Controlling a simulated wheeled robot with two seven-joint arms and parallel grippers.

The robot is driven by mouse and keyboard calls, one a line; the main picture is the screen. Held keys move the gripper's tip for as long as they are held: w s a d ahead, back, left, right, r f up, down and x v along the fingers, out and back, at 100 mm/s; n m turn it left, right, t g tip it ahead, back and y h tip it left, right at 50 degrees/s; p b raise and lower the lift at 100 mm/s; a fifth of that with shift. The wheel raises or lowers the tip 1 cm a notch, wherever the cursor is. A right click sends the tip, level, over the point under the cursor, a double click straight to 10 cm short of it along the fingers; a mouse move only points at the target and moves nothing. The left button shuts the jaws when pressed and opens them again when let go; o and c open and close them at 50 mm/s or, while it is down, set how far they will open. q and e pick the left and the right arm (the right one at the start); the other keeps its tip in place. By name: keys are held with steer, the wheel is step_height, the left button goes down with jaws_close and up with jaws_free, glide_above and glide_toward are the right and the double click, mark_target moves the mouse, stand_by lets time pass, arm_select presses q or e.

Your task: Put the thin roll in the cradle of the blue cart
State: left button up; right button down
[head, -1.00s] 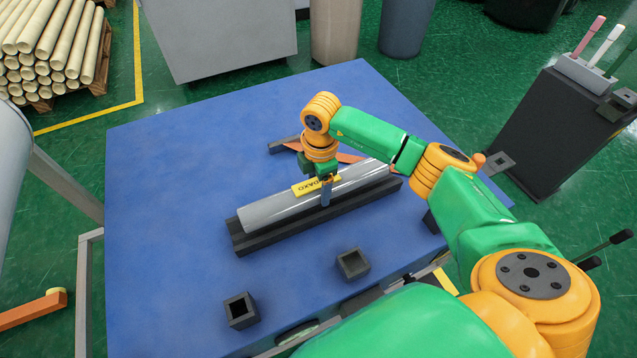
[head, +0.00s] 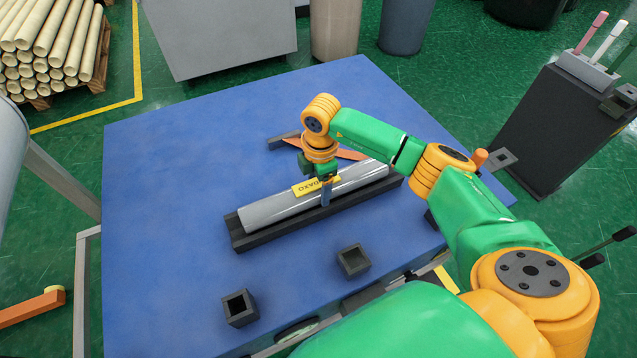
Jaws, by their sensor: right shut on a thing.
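A thin grey wrapped roll (head: 275,209) with a yellow label lies lengthwise along a dark cradle (head: 290,226) on the flat top of the blue cart (head: 180,200). My right gripper (head: 325,196) is over the middle of the roll, pointing down, and is shut on it. One finger shows on the near side of the roll; the other finger is hidden behind it. I cannot tell whether the roll's underside touches the cradle. My left gripper is out of view.
Two dark square sockets (head: 240,308) (head: 354,261) stand on the cart's near side. An orange strap (head: 345,154) lies behind the roll. A grey box (head: 220,35) and bins stand beyond the cart. A dark cabinet (head: 560,125) is at right. The cart's left side is clear.

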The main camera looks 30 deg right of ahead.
mark_target(319, 186)
steer(key=shift+f, duration=0.15)
jaws_free()
steer(key=r, duration=0.7)
steer(key=shift+s+r, duration=0.1)
steer(key=shift+s, duration=0.1)
